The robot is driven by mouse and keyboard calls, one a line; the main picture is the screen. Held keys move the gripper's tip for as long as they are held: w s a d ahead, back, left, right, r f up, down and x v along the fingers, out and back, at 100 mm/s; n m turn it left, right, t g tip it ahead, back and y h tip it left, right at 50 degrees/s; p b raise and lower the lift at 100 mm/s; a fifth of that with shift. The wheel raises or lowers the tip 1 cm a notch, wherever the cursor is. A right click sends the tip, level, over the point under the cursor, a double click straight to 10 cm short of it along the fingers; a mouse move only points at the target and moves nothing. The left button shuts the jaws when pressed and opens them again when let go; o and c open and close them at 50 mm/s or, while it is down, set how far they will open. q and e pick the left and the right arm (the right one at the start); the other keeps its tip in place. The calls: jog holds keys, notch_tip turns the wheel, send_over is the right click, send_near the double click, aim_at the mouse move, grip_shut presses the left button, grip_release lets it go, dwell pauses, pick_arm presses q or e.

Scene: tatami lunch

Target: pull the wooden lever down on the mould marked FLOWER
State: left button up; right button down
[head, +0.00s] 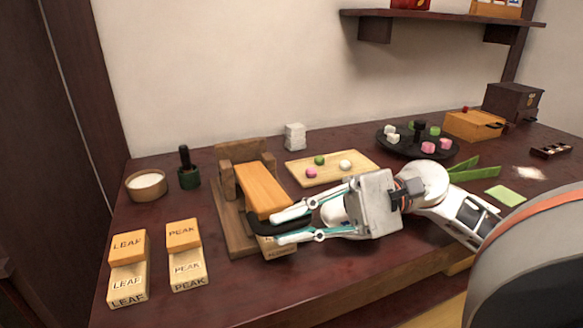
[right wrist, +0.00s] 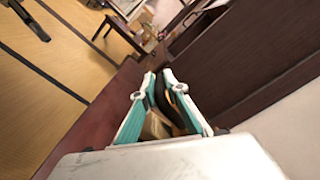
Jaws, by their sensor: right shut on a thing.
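The wooden lever (head: 262,188) is an orange-brown bar on a brown wooden press (head: 230,225). It runs from the back post toward the front edge and slopes down. My left gripper is not in view.
Blocks marked LEAF (head: 128,245) and PEAK (head: 183,235) stand to the left. A board (head: 331,178) with small sweets lies behind my gripper, and a black round tray (head: 440,155) stands farther right.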

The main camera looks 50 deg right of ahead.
jog(key=shift+w+d, duration=0.15)
jog(key=c, duration=2.1)
grip_release()
jog(key=shift+w+f, duration=0.1)
jog(key=v, duration=1.2)
